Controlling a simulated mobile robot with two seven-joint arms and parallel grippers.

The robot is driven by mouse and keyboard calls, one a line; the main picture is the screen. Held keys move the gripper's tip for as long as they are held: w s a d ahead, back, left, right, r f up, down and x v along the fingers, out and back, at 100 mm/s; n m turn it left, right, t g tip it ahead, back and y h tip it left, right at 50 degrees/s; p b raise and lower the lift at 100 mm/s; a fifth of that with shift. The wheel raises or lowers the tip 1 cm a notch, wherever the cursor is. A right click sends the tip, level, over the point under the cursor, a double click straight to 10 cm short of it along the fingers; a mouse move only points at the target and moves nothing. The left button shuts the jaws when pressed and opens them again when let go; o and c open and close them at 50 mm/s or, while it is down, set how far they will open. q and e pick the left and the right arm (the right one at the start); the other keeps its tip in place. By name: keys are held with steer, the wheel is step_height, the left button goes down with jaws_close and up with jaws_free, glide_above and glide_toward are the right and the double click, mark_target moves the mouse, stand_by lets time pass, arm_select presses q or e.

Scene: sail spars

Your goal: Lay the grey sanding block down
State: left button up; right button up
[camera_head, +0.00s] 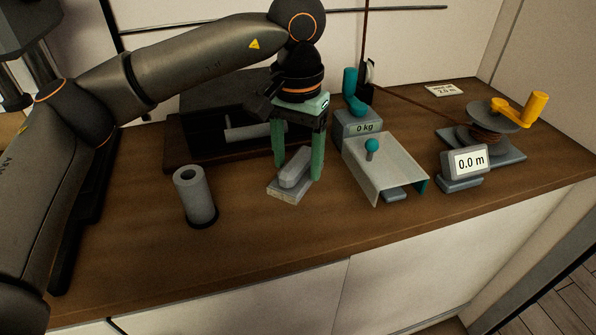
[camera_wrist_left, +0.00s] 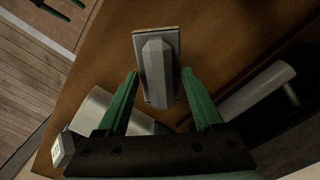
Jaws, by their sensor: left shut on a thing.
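The grey sanding block (camera_head: 290,178) has a grey handle on top and a pale tan bottom layer. It is at the middle of the wooden worktop (camera_head: 245,240), low over or on the wood; I cannot tell whether it touches. My left gripper (camera_head: 298,172) points down with its green fingers on both sides of the block, shut on it. In the left wrist view the block (camera_wrist_left: 158,70) shows between and beyond the fingertips (camera_wrist_left: 161,74). My right gripper is not in view.
A grey cylinder (camera_head: 195,196) stands upright at the left. A dark open box (camera_head: 205,150) is behind. The front worktop is clear.

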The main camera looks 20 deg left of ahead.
mark_target(298, 175)
arm_select(q)
steer(key=shift+w+a+f, duration=0.1)
steer(key=shift+w+f, duration=0.5)
steer(key=shift+f, duration=0.15)
steer(key=shift+w+f, duration=0.1)
steer(key=shift+f, duration=1.5)
steer(key=shift+f, duration=0.2)
steer(key=o, duration=1.2)
steer(key=shift+r, duration=0.15)
step_height(298, 175, up, 12)
steer(key=shift+r+p, duration=0.1)
steer(key=shift+p, duration=0.2)
